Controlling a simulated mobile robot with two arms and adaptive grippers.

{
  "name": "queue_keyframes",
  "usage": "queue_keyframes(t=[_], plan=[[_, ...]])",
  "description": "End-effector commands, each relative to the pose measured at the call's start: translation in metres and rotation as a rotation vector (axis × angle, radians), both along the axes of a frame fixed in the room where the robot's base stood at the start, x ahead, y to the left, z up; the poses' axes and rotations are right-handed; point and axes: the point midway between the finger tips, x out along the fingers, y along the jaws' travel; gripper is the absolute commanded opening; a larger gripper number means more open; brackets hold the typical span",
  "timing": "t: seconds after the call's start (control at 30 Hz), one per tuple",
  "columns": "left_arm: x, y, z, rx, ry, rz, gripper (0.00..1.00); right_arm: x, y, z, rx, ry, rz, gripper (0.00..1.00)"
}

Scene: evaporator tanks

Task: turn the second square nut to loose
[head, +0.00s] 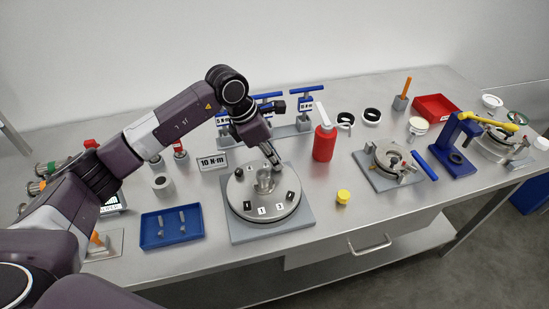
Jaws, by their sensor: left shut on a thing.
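A round metal tank lid (240,190) lies on a grey square base plate (238,232). A clear cylinder (264,182) stands at its middle, and small number tags sit around the rim; I can read 1 and 3. A dark knob (239,172) is at the lid's far left. My left gripper (275,164) reaches down to the far side of the lid, just behind the cylinder. It is shut on a small part there, taken to be a square nut, which its fingers hide. My right gripper is not in view.
A red bottle (324,143) and a yellow cap (343,197) are right. Blue-handled torque tools (306,90) stand behind. Bench between lid and right fixture (367,184) is mostly free.

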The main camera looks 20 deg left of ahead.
Motion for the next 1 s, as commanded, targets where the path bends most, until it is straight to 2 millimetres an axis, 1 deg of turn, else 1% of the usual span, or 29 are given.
queue_keyframes(t=[0.03,0.17,0.43,0.53,0.67,0.9,1.0], plan=[[0.001,0.0,0.002,0.0,-0.003,0.001,0.16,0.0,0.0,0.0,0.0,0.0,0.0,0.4],[0.001,0.0,0.001,-0.001,-0.003,0.001,0.3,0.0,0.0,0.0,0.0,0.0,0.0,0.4],[0.0,0.0,0.001,0.0,-0.002,-0.001,0.3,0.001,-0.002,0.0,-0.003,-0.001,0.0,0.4],[0.0,0.003,0.006,0.0,-0.004,0.0,0.3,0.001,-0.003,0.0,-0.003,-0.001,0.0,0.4],[-0.004,0.009,0.025,0.0,-0.006,0.001,0.3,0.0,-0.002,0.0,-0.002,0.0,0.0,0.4],[-0.015,0.025,0.073,0.002,-0.008,0.001,0.3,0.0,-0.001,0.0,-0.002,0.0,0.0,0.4],[-0.019,0.031,0.089,0.001,-0.006,0.002,0.3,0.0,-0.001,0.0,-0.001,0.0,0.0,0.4]])
